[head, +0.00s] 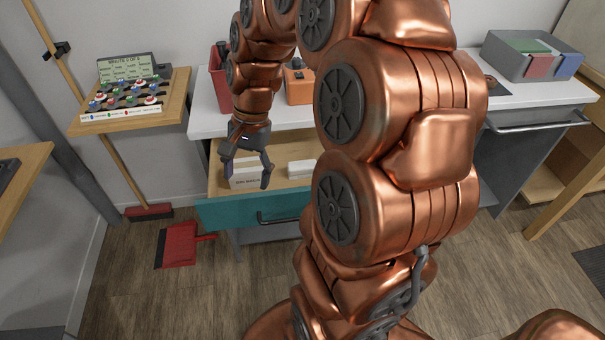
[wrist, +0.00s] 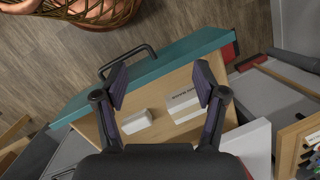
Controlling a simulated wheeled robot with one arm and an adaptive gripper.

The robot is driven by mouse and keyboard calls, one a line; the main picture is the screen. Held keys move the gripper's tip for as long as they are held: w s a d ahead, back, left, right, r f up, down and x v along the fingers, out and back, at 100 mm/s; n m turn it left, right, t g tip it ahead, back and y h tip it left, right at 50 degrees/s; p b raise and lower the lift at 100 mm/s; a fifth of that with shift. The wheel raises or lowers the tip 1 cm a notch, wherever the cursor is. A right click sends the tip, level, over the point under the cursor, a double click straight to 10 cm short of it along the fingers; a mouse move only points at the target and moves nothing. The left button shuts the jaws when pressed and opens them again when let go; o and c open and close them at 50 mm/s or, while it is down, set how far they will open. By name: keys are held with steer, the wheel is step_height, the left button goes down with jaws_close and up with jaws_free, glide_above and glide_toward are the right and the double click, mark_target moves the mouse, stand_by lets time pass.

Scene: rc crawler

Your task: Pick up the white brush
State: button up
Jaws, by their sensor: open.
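My gripper (head: 247,170) is open and points down over the pulled-out drawer with the teal front (head: 240,211). In the wrist view the two fingers of my gripper (wrist: 161,84) are spread wide with nothing between them. A small plain white block (head: 300,168) lies in the drawer; it also shows in the wrist view (wrist: 135,122), near one finger. A white box with dark lettering (wrist: 186,106) lies beside it, near the other finger, and is partly behind my gripper in the head view (head: 245,181). I cannot make out bristles on either white thing.
The white counter (head: 205,103) runs above the drawer, with a red container (head: 219,75) and an orange box (head: 299,88) on it. A grey bin (head: 507,66) stands at the right. A red dustpan (head: 178,245) lies on the floor.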

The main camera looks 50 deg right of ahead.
steer(key=w+d+f+m+t+b, duration=0.1)
steer(key=w+d+f+m, duration=0.15)
steer(key=d, duration=0.25)
steer(key=w+d+f+m+b, duration=0.1)
steer(key=w+d+f+m, duration=0.15)
steer(key=d, duration=0.25)
steer(key=m+t+b, duration=0.2)
steer(key=m, duration=0.6)
glide_above(304, 164)
steer(key=s+d, duration=0.2)
steer(key=shift+y, duration=0.3)
step_height(304, 164, down, 7)
steer(key=shift+w, duration=0.15)
steer(key=shift+d+f, duration=0.1)
steer(key=shift+f, duration=0.1)
steer(key=shift+w+f, duration=0.1)
steer(key=shift+f, duration=0.2)
steer(key=shift+a+p+x, duration=0.15)
steer(key=shift+p+x, duration=0.15)
steer(key=shift+x, duration=1.4)
steer(key=shift+a+p+x, duration=0.1)
steer(key=shift+p+x, duration=0.15)
steer(key=shift+x, duration=1.45)
steer(key=shift+w+r, duration=0.1)
steer(key=shift+c, duration=0.2)
jaws_close()
